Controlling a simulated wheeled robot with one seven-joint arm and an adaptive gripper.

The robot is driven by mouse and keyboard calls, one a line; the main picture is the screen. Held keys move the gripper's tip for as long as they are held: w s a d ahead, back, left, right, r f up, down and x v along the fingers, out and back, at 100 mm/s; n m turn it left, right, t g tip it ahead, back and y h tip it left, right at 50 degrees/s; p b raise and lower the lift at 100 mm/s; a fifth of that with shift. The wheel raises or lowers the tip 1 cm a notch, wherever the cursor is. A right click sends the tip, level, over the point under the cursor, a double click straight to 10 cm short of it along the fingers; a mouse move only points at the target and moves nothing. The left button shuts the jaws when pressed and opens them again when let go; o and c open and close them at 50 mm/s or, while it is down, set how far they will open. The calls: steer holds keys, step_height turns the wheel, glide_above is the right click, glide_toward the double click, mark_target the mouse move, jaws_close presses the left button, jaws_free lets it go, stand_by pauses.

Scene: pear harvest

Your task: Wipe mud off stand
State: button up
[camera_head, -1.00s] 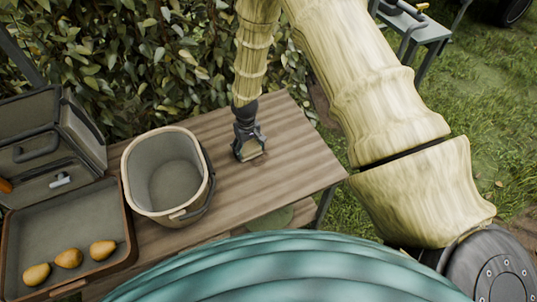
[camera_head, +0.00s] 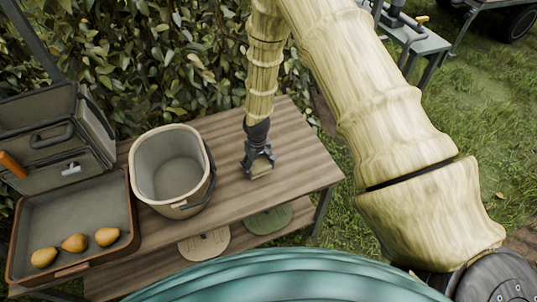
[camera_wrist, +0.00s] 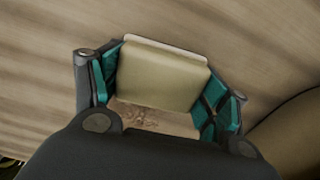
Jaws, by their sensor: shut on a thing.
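My gripper (camera_head: 259,168) points down at the right part of the wooden stand (camera_head: 305,165). It is shut on a pale tan block (camera_head: 262,169), perhaps a sponge, at the board surface. In the wrist view the block (camera_wrist: 160,75) sits between the teal-padded fingers, with a lighter strip along its far edge. A mottled brown patch (camera_wrist: 155,118) shows between the fingers below the block; I cannot tell whether it is mud or bare wood. No clear mud shows elsewhere on the visible boards.
A cream bucket (camera_head: 173,205) stands left of my gripper. Further left are a tray (camera_head: 90,205) with three pears and a grey case (camera_head: 45,120). Two round discs, one tan (camera_head: 203,244) and one green (camera_head: 268,219), lie on the lower shelf. A hedge (camera_head: 150,55) stands behind.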

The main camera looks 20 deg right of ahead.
steer(key=shift+s, duration=0.45)
step_height(320, 180, up, 3)
steer(key=shift+d+f+p, duration=0.1)
steer(key=shift+f+p, duration=0.05)
steer(key=shift+p, duration=0.55)
steer(key=shift+w+r+p, duration=0.1)
steer(key=shift+r+p, duration=0.35)
steer(key=shift+r, duration=0.25)
steer(key=shift+r+p, duration=1.25)
steer(key=shift+r, duration=0.8)
steer(key=shift+f+b, duration=0.15)
steer(key=shift+b, duration=0.15)
steer(key=shift+f+b, duration=0.15)
steer(key=shift+b, duration=0.25)
steer(key=shift+d+f+b, duration=0.15)
steer(key=shift+d+b, duration=0.35)
steer(key=shift+b, duration=0.75)
steer(key=d+b, duration=0.1)
steer(key=b, duration=0.2)
steer(key=shift+d+b, duration=0.3)
